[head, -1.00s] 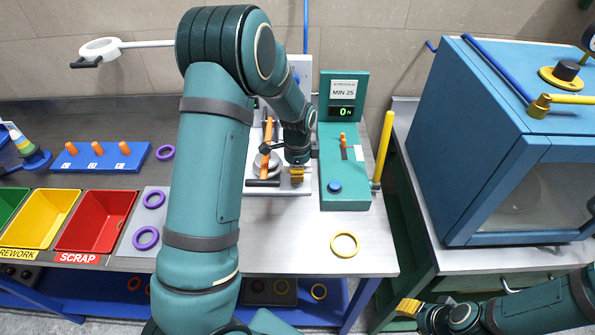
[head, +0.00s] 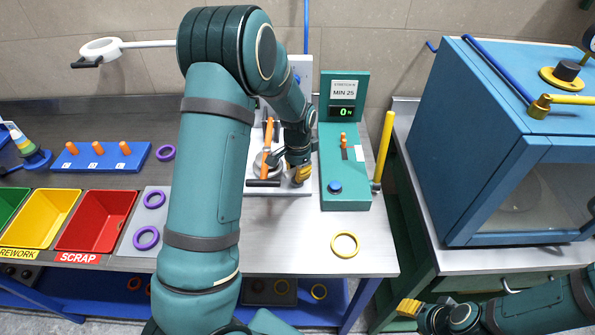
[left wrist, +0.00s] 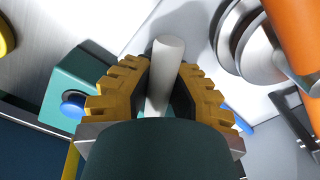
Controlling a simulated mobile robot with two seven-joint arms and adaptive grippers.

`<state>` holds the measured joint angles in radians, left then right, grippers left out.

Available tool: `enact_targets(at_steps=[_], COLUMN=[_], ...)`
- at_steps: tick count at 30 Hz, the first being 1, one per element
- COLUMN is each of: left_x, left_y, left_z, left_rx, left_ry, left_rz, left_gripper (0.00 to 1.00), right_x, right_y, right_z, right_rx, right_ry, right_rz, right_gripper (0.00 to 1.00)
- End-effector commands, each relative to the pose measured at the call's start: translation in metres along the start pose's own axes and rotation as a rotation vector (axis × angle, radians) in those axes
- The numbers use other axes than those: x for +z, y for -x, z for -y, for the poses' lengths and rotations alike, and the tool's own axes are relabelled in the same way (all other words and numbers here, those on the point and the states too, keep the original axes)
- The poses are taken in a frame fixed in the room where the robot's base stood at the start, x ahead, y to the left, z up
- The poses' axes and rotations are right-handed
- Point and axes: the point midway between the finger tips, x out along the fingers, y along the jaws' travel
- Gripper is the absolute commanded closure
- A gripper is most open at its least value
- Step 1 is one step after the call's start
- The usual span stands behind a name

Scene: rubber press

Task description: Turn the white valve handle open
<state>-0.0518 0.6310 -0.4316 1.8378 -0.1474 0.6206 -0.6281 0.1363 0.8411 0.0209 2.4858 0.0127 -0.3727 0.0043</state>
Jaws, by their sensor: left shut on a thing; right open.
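The white valve handle (left wrist: 166,75) shows in the left wrist view as a pale rounded bar between my yellow fingers. My left gripper (left wrist: 160,92) is shut on it, with its upper end sticking out beyond the fingers. In the head view my left gripper (head: 301,174) is low over the right side of the white press base (head: 272,189), and the handle is mostly hidden by the fingers. My right gripper (head: 407,307) is open and empty at the lower right, away from the handle.
The press's orange lever (head: 268,135) stands just left of my left gripper. A teal tester (head: 345,195) with a blue button stands close on its right. A yellow ring (head: 345,245) lies on the table in front. A blue oven (head: 500,150) fills the right.

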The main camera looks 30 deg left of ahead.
Motion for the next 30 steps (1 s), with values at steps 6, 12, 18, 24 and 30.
enact_targets(at_steps=[6,12,18,24,30], left_x=[-0.002,-0.002,-0.002,-0.002,-0.002], left_y=[0.001,0.001,0.001,0.002,0.002], left_z=[0.0,0.0,0.001,0.001,0.002], left_rx=[-0.001,-0.001,-0.001,-0.001,-0.001], left_ry=[0.204,0.395,0.584,0.753,0.886], left_rz=[-0.003,-0.004,-0.004,-0.005,-0.006], left_gripper=[1.0,1.0,1.0,1.0,1.0], right_x=[0.0,-0.001,-0.001,-0.001,-0.002], right_y=[0.002,0.004,0.008,0.011,0.015], right_z=[0.001,0.001,0.003,0.004,0.005], right_rx=[0.0,-0.001,-0.002,-0.002,-0.003], right_ry=[0.0,0.0,0.0,0.0,0.0], right_rz=[0.0,0.0,0.0,0.0,0.0], right_gripper=[0.53,0.53,0.53,0.53,0.53])
